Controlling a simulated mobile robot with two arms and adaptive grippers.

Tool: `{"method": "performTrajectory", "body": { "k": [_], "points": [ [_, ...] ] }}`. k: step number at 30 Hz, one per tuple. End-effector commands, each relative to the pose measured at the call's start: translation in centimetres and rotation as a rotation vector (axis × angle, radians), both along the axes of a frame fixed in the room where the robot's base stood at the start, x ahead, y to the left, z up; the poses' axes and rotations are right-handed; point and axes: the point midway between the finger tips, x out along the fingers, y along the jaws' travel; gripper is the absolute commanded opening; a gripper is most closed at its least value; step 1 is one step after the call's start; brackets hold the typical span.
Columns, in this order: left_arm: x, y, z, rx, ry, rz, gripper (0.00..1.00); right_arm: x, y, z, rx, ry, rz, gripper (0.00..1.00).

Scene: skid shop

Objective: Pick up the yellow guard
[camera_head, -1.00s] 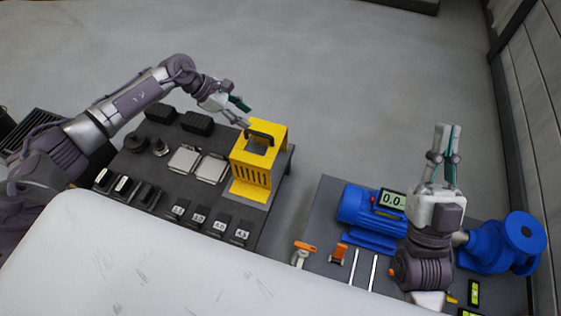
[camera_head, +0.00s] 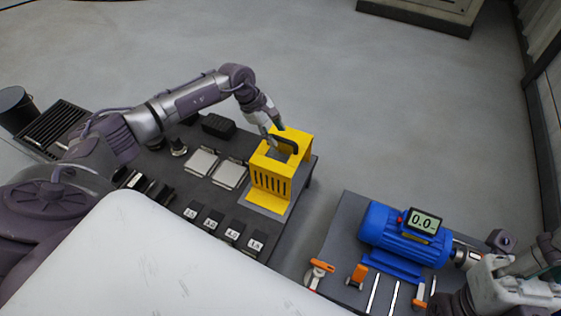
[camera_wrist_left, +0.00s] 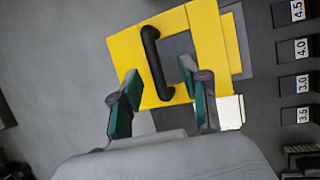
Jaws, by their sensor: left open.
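The yellow guard (camera_head: 272,180) stands at the right end of the dark left table, with slots in its front and a black handle (camera_head: 287,144) on top. My left gripper (camera_head: 272,132) is at the guard's top, close to the handle. In the left wrist view the open fingers (camera_wrist_left: 160,82) point at the guard (camera_wrist_left: 206,28), with the black handle (camera_wrist_left: 153,58) lying between and just beyond the tips. I see no clear contact with the handle. My right gripper (camera_head: 548,262) is at the right edge, partly cut off, and its fingers are unclear.
Grey plates (camera_head: 202,161), a black block (camera_head: 218,126) and several numbered blocks (camera_head: 232,234) are on the left table. A blue motor (camera_head: 398,235) with a display stands on the right table (camera_head: 342,222). A gap separates the tables. A white surface (camera_head: 150,265) fills the foreground.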

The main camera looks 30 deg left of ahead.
Motion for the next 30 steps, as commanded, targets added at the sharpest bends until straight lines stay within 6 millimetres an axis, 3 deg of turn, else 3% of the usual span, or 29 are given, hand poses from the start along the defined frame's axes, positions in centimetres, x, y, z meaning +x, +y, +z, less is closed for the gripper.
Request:
{"method": "performTrajectory", "body": {
  "k": [6, 9, 17, 26, 30],
  "points": [
    [1.2, -1.1, -2.9, -0.003, 0.000, 0.000, 0.46, 0.1, 0.0, -1.9, -0.002, -0.004, 0.000, 0.00],
    [1.5, -1.6, -4.0, -0.002, 0.001, -0.001, 0.46, 0.4, 0.1, -1.1, -0.003, -0.036, -0.003, 0.00],
    [1.6, -1.8, -4.3, -0.001, -0.001, 0.000, 0.46, 0.5, 0.1, -0.7, -0.004, -0.041, -0.003, 0.00],
    [1.6, -1.8, -4.3, -0.001, -0.001, 0.000, 0.00, 0.5, 0.1, -0.7, -0.005, -0.043, -0.002, 0.00],
    [1.6, -1.8, -4.3, -0.001, -0.001, 0.000, 0.00, 0.5, 0.1, -0.7, -0.005, -0.043, -0.002, 0.00]
  ]
}}
